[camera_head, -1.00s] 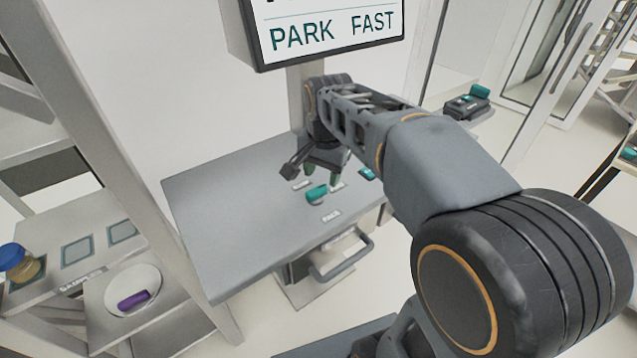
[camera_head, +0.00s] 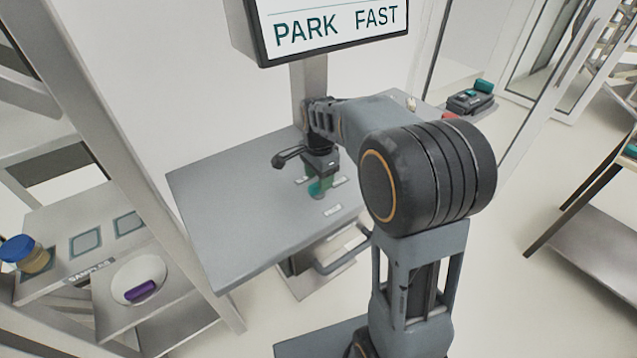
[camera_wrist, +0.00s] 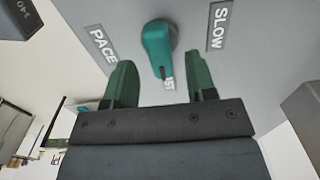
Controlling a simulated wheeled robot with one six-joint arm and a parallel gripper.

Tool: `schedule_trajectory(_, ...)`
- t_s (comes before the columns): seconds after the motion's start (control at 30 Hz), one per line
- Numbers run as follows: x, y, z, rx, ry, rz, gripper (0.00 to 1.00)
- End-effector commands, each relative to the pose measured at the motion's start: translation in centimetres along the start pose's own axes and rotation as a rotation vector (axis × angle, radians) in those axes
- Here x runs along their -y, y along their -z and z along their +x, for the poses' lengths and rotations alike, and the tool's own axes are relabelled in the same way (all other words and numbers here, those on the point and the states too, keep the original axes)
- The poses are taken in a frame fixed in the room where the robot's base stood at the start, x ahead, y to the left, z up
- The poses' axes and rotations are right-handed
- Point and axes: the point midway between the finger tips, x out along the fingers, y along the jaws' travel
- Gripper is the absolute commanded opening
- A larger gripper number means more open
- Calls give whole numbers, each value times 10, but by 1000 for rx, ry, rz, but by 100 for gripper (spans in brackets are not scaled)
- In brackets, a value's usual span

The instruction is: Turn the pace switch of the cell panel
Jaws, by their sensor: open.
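The pace switch is a teal knob (camera_wrist: 158,45) on the grey panel, between a PACE label (camera_wrist: 103,45) and a SLOW label (camera_wrist: 217,25) in the wrist view. Another label, partly hidden, ends in "ST" beside the knob's tip. My gripper (camera_wrist: 162,85) is open, its two green fingers on either side of the knob's lower end. I cannot tell whether they touch it. In the head view the knob (camera_head: 316,189) shows small under my gripper (camera_head: 320,180), on the grey panel top (camera_head: 240,200). A screen (camera_head: 335,25) above it reads PARK FAST.
A drawer handle (camera_head: 345,255) sticks out below the panel's front edge. At left a shelf holds a blue-lidded jar (camera_head: 22,252) and a white dish (camera_head: 128,272) with a purple piece. A dark device with teal parts (camera_head: 470,100) stands at the back right.

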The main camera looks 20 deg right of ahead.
Motion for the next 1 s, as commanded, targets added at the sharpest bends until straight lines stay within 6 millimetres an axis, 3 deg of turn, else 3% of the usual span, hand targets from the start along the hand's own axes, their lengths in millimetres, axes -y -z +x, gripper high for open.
schedule_trajectory(0.23,0,0,23,1,-2,-1,51)
schedule_trajectory(0.63,0,0,27,0,1,-1,51)
schedule_trajectory(1.0,0,0,27,0,1,-1,17)
